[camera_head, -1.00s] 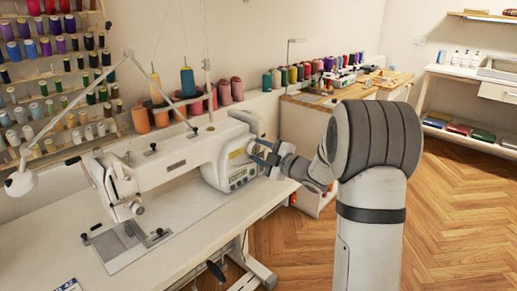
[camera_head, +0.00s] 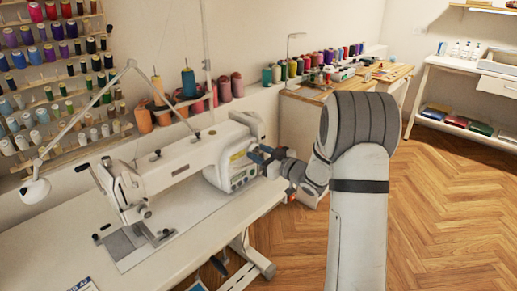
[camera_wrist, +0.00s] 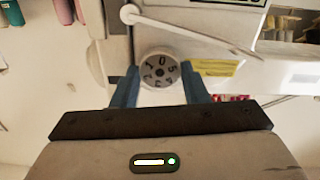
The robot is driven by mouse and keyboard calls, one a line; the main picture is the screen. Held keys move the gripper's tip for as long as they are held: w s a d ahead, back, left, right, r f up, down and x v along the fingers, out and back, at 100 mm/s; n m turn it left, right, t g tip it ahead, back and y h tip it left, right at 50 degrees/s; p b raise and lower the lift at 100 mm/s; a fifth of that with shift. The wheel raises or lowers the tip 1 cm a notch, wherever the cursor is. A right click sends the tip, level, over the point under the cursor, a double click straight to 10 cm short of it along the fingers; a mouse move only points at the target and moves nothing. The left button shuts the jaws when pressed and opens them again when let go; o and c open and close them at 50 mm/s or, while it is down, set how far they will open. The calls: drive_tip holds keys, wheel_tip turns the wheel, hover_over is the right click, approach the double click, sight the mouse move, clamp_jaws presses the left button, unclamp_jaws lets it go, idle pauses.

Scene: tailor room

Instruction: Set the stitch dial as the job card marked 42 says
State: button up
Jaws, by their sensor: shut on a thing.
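The stitch dial (camera_wrist: 160,72) is a small round grey knob with dark numerals on the sewing machine (camera_head: 185,165). In the wrist view a 0 shows near its top, with a 1 to the left and a 5 to the right; the lower numerals are hard to read. My gripper (camera_head: 262,155) is at the right end of the machine, its two blue fingers on either side of the dial and shut on it. The dial is hidden in the head view. A card marked 42 (camera_head: 82,286) lies at the table's front, cut off by the picture's bottom edge.
The white sewing table (camera_head: 185,238) carries the machine. A bent lamp (camera_head: 34,190) stands at the left, below a thread rack (camera_head: 60,90). Several thread cones stand behind the machine. A wooden-topped cabinet (camera_head: 305,94) is further back. The parquet floor at right is clear.

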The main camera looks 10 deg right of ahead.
drive_tip(key=m+p, duration=0.3)
drive_tip(key=m, duration=0.2)
drive_tip(key=shift+s+f+m+p, duration=0.1)
drive_tip(key=shift+f+m+p, duration=0.05)
drive_tip(key=shift+m+p, duration=0.2)
drive_tip(key=shift+f+m+p, duration=0.2)
drive_tip(key=shift+m+p, duration=1.2)
drive_tip(key=shift+m, duration=0.75)
drive_tip(key=o, duration=1)
drive_tip(key=shift+r, duration=0.2)
drive_tip(key=shift+c, duration=0.2)
drive_tip(key=v, duration=0.7)
drive_tip(key=shift+s+d, duration=0.25)
